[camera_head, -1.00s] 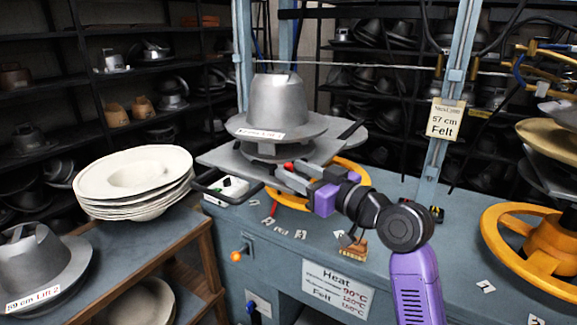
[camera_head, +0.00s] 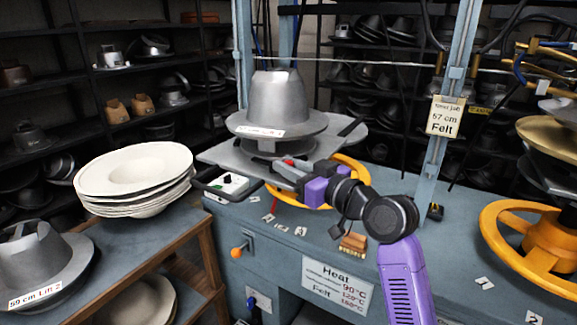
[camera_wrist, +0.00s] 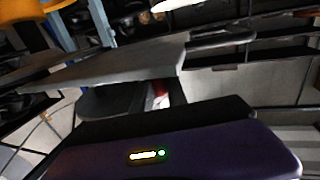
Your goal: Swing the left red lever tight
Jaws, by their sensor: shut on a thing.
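The left red lever (camera_head: 289,161) shows as a small red piece under the front edge of the grey press plate (camera_head: 228,157), below the metal hat block (camera_head: 277,105). My gripper (camera_head: 283,170) is at the lever, its grey fingers pointing left under the plate. It is shut on the lever; the fingers and plate hide most of it. In the wrist view a bit of red (camera_wrist: 160,92) shows between the dark fingers, just under the plate's edge.
A yellow handwheel (camera_head: 350,178) stands behind my gripper, and another (camera_head: 500,245) is at the right. A blue-grey post (camera_head: 440,140) rises right of my arm. Cream felt hats (camera_head: 135,172) are stacked at the left.

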